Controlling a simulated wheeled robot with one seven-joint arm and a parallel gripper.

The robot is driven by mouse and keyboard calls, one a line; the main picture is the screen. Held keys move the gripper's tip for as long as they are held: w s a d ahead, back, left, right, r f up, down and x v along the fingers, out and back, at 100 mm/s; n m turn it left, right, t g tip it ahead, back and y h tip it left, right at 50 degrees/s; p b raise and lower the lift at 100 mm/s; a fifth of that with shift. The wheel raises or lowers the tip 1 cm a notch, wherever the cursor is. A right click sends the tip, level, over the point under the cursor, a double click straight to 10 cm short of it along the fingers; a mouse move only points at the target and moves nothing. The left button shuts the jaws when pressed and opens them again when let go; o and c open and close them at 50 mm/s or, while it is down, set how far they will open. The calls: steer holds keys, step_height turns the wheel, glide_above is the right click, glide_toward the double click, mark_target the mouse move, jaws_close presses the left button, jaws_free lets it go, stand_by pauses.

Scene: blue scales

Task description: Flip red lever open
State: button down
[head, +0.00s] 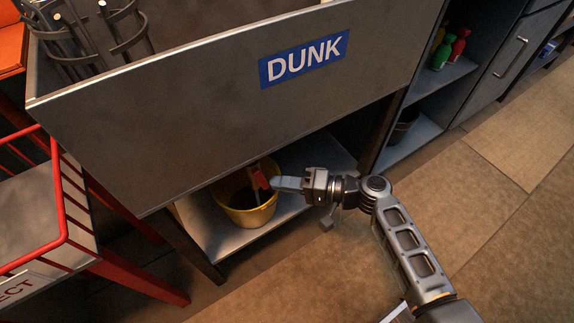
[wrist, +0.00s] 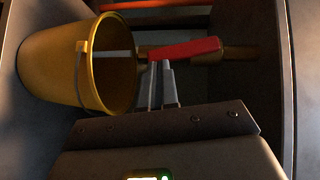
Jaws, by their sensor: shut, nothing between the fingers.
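The red lever (wrist: 185,48) shows in the wrist view as a bar beside a brownish pipe-like fitting (wrist: 238,53), near the yellow bucket's mouth. In the head view the red lever (head: 261,179) appears over the bucket's opening, under the grey DUNK tank. My gripper (wrist: 160,66) is shut and empty, its fingertips right at the lever's near side in the wrist view. I cannot tell whether they touch it. In the head view my gripper (head: 274,183) points left at the lever, just to its right. Part of the fitting is hidden.
The yellow bucket (head: 243,212) stands on a grey low shelf (head: 221,243) beneath the DUNK tank (head: 190,130). A red-railed stand (head: 75,248) is at left. A shelf unit with bottles (head: 440,56) is at right. The floor at right is clear.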

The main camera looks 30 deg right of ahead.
steer(key=shift+a+f+m+t+y+b, duration=0.3)
steer(key=shift+a+f+b, duration=0.15)
steer(key=shift+a+b, duration=0.2)
steer(key=shift+s, duration=0.1)
stand_by(0.4)
